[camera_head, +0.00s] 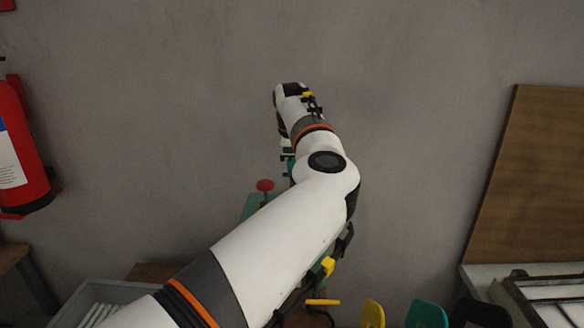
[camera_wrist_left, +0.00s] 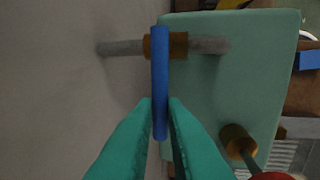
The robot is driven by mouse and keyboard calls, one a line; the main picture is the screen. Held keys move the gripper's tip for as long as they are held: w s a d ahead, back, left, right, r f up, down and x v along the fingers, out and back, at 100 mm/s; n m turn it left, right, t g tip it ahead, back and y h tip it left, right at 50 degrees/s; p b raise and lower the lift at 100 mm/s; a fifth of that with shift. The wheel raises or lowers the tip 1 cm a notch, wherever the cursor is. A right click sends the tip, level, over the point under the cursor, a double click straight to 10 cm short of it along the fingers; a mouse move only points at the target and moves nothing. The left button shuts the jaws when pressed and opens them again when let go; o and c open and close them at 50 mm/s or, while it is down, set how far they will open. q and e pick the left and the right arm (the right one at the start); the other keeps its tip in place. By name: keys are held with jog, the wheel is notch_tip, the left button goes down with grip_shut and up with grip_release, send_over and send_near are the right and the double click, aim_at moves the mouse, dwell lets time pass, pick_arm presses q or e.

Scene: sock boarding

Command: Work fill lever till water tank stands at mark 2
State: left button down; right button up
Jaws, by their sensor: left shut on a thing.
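In the left wrist view, a blue lever (camera_wrist_left: 159,70) stands along the picture, crossing a brass valve (camera_wrist_left: 178,46) on a grey pipe (camera_wrist_left: 120,48). The teal fingertips of my left gripper (camera_wrist_left: 160,102) are shut on the lever's lower end. The pale green tank body (camera_wrist_left: 240,85) lies to the right of the lever. A red knob (camera_wrist_left: 272,176) on a brass fitting (camera_wrist_left: 237,138) shows at the lower right. In the head view my left arm hides most of the tank; the red knob (camera_head: 265,185) shows beside it. I see no level marks. My right gripper is out of view.
A grey wall stands behind. A red fire extinguisher (camera_head: 22,150) hangs at the left. A grey bin (camera_head: 88,298) with white pieces is at the lower left. Yellow (camera_head: 373,313) and teal (camera_head: 427,315) shapes stand at the bottom edge. A brown board (camera_head: 530,180) leans at the right.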

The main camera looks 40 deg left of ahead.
pick_arm(q)
jog(key=c, duration=1.5)
grip_release()
jog(key=shift+r, duration=0.15)
jog(key=shift+r, duration=0.3)
jog(key=r, duration=0.3)
jog(key=s+d+r+b, duration=0.1)
jog(key=r, duration=0.3)
jog(key=r+b, duration=0.1)
jog(key=r, duration=0.3)
jog(key=shift+s+d, duration=0.25)
jog(key=shift+s, duration=0.15)
